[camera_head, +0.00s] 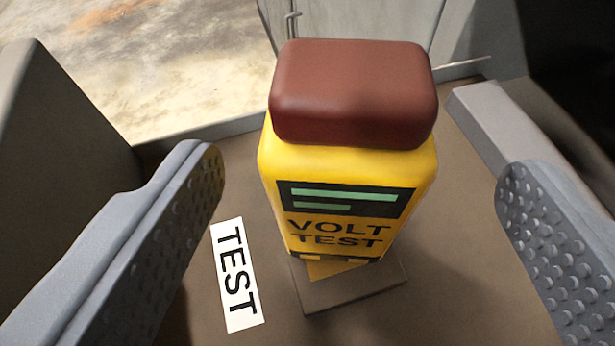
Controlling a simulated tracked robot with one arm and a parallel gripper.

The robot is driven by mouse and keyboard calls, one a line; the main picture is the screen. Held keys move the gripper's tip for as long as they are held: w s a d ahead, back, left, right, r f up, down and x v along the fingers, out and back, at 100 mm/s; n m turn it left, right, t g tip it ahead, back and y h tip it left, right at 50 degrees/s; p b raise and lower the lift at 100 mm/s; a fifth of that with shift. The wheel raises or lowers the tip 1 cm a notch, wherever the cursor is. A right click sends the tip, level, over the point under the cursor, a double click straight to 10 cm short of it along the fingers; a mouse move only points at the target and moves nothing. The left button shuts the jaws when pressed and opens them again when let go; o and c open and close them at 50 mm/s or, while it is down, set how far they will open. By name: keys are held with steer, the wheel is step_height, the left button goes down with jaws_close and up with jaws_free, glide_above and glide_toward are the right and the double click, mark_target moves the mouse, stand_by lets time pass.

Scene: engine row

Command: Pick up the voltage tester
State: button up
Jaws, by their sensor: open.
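The voltage tester (345,190) is a yellow upright block with a dark red cap, a dark panel with green bars and the words VOLT TEST. It stands on a small flat base (350,293) on a brown surface. My gripper (365,200) is open, with one grey dimpled finger on the left and one on the right. The tester is between the two fingers in the picture, with a visible gap on each side. Neither finger appears to touch it. The back of the tester is hidden.
A white TEST label (237,275) lies on the brown surface (460,250) left of the tester. A raised grey bar (515,135) is at the right. A brown wall (60,150) rises at the left. Behind are a grey panel (350,18) and a lighter stained floor (150,70).

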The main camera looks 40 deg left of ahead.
steer(key=b+x, duration=0.1)
steer(key=x, duration=0.4)
steer(key=shift+s+a+f, duration=0.1)
steer(key=shift+a, duration=0.15)
steer(key=shift+w+a+f, duration=0.2)
steer(key=shift+w+a, duration=0.05)
steer(key=shift+w, duration=0.3)
steer(key=c, duration=1.3)
steer(key=shift+r, duration=0.1)
